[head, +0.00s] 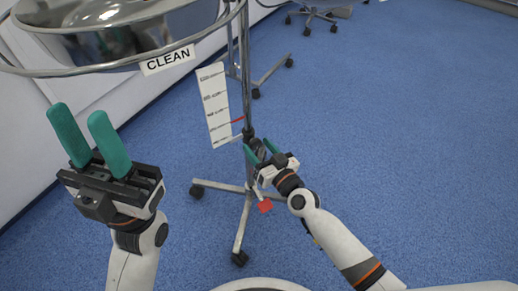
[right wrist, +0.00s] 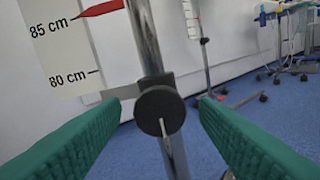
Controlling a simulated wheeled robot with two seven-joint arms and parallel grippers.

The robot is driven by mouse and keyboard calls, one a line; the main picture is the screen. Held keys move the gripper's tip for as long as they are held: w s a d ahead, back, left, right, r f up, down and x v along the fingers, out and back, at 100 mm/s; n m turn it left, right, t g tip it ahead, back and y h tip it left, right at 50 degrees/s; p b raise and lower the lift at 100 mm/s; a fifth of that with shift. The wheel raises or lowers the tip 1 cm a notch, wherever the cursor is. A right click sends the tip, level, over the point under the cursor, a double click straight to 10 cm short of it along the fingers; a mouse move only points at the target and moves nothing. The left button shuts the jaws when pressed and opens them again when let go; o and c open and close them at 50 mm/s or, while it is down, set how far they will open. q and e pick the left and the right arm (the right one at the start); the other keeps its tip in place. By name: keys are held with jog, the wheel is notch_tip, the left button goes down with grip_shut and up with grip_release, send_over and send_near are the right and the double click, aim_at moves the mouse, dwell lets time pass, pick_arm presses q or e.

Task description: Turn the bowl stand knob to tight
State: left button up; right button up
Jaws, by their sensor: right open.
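The bowl stand has a chrome pole (head: 246,75), a ring with a shiny metal bowl (head: 110,35), and a "CLEAN" label. Its black round knob (right wrist: 160,111) sits on the pole at a dark collar; a thin pale line on it points down. In the right wrist view the knob lies between and beyond the green fingers of my right gripper (right wrist: 160,118), with gaps both sides. In the head view my right gripper (head: 263,149) is open at the pole and largely hides the knob. My left gripper (head: 78,113) is open and empty, below the bowl.
A white height card (head: 215,104) hangs beside the pole, with a red pointer (right wrist: 102,9) near 85 cm. The stand's wheeled base (head: 241,210) is on blue floor. Another stand (head: 268,77) is behind. Floor to the right is clear.

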jog(key=shift+w+a, duration=0.1)
jog(key=shift+w, duration=0.1)
jog(key=c, duration=1)
jog(key=shift+o, duration=0.2)
